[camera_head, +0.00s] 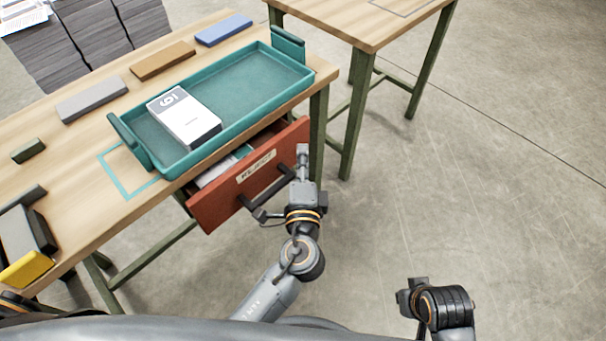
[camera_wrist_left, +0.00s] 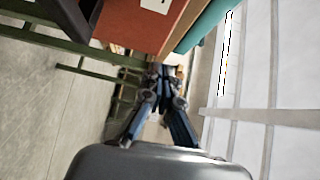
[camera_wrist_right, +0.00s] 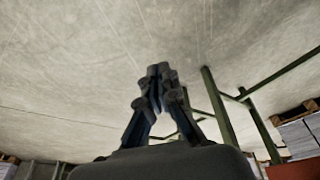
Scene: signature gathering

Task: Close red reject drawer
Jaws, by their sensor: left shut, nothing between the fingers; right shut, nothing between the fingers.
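The red reject drawer (camera_head: 219,205) is pulled out below the table's front edge, with papers or booklets visible inside. Its front carries a REJECT label (camera_head: 257,166) and a dark bar handle (camera_head: 268,187). My left gripper (camera_head: 302,150) is shut and empty at the right end of the drawer front; whether it touches cannot be told. In the left wrist view the red drawer front (camera_wrist_left: 135,22) fills the upper middle, with the left fingertips (camera_wrist_left: 160,72) below it. My right gripper (camera_wrist_right: 158,72) is shut and empty, away from the drawer, over the floor.
A teal tray (camera_head: 255,88) holding a white booklet stack (camera_head: 184,117) stands on the wooden table (camera_head: 75,145) above the drawer. Grey, brown and blue blocks lie behind it. A second table (camera_head: 365,25) stands at the back. The floor at right is clear.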

